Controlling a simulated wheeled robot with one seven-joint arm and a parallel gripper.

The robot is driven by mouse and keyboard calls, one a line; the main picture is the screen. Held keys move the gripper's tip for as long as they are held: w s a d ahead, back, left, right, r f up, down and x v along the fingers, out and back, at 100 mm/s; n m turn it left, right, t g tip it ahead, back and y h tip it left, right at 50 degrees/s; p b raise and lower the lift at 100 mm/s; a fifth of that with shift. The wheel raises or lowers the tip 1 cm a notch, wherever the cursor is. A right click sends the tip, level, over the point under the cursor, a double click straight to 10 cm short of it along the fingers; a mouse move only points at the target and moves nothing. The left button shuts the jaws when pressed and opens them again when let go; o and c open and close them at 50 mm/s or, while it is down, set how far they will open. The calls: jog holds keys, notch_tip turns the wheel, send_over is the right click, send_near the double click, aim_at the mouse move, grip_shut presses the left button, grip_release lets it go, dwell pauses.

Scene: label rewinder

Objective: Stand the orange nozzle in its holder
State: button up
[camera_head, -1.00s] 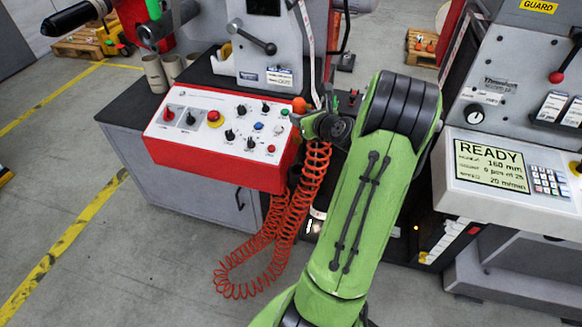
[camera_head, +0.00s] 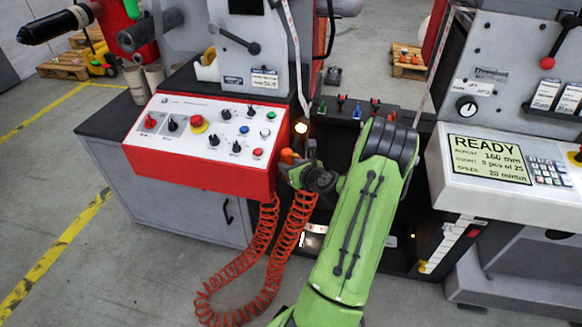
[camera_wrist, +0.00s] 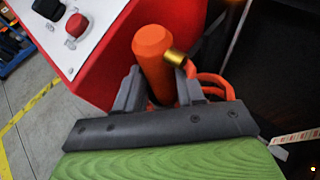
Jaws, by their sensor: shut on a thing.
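The orange nozzle (camera_wrist: 153,48) is upright, slightly tilted, between the two fingers of my gripper (camera_wrist: 160,88) in the wrist view. A brass fitting and a red-orange hose come off its side. In the head view, the nozzle (camera_head: 288,156) shows as a small orange tip at my gripper (camera_head: 292,168), close to the right end of the red control box. My gripper is shut on it. My arm hides part of the area behind, and I cannot make out the nozzle's holder for sure.
The red control box (camera_head: 190,176) with a white button panel stands close at the left. The coiled red hose (camera_head: 262,270) hangs below my gripper. A dark recess with small coloured parts (camera_head: 357,109) lies behind my arm. The READY console (camera_head: 490,158) is at the right.

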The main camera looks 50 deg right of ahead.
jog(key=o, duration=0.9)
jog(key=shift+f, duration=0.1)
jog(key=shift+s+r, duration=0.25)
jog(key=p+v, duration=0.2)
jog(key=v, duration=1)
jog(key=w+a+r+n+g+y, duration=0.2)
jog(key=w+a+r+n+y, duration=0.15)
jog(key=a+n, duration=0.75)
jog(key=w+a+r+n+g+y, duration=0.25)
jog(key=w+a+n, duration=0.25)
jog(key=a+n, duration=0.65)
jog(key=s+a+r+n, duration=0.2)
jog(key=s+a+n, duration=0.2)
jog(key=s+n, duration=0.1)
jog(key=s+a+r+n+g, duration=0.1)
jog(key=s+a+r+n, duration=0.2)
jog(key=n, duration=0.4)
jog(key=s+a+r+n+g+h, duration=0.1)
jog(key=s+a+r+n, duration=0.2)
jog(key=s+a+n, duration=0.2)
jog(key=shift+s+a+r+n, duration=0.1)
jog(key=shift+s+n, duration=0.15)
jog(key=shift+s, duration=0.2)
jog(key=shift+s+a+r+n, duration=0.1)
jog(key=shift+s+r+n, duration=0.1)
jog(key=shift+s, duration=0.3)
